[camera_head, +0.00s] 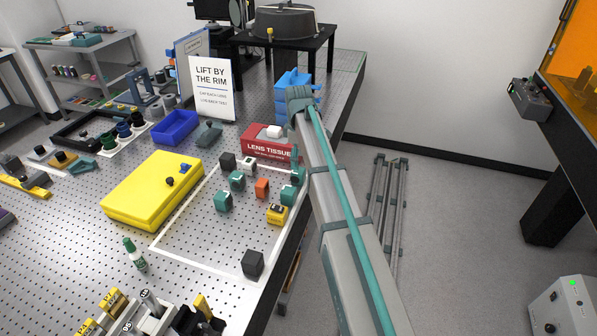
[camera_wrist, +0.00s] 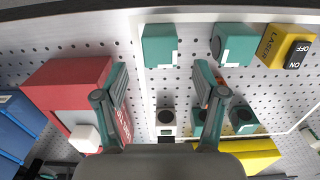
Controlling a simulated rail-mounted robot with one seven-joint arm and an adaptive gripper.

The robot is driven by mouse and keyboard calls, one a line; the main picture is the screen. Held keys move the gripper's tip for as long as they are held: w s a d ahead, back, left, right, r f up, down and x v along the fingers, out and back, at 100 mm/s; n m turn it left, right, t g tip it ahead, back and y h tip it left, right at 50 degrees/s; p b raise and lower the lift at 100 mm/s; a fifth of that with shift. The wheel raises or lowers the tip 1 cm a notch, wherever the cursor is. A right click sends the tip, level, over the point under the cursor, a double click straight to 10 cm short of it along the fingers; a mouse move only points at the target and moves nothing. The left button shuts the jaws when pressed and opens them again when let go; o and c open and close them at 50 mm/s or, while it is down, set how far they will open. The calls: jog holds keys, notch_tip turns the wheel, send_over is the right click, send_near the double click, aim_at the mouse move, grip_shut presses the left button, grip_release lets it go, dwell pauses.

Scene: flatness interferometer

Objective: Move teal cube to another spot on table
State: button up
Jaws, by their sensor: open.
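Several teal cubes stand on the perforated table, and I cannot tell which one is meant. In the head view, two are left of the orange block (camera_head: 262,187): a nearer teal cube (camera_head: 223,201) and a farther teal cube (camera_head: 237,180). Another teal cube (camera_head: 289,195) is by the table's right edge, with more teal beyond it. In the wrist view, two teal cubes (camera_wrist: 159,45) (camera_wrist: 235,43) sit along the top, and two more show lower right, partly behind a finger.
A red lens tissue box (camera_head: 270,147) stands at the far end of the white-outlined area. A yellow laser block (camera_head: 277,214), a black cube (camera_head: 252,263) and a large yellow case (camera_head: 153,190) are nearby.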

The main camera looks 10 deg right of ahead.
jog(key=shift+r+b, duration=0.35)
jog(key=shift+r, duration=1.9)
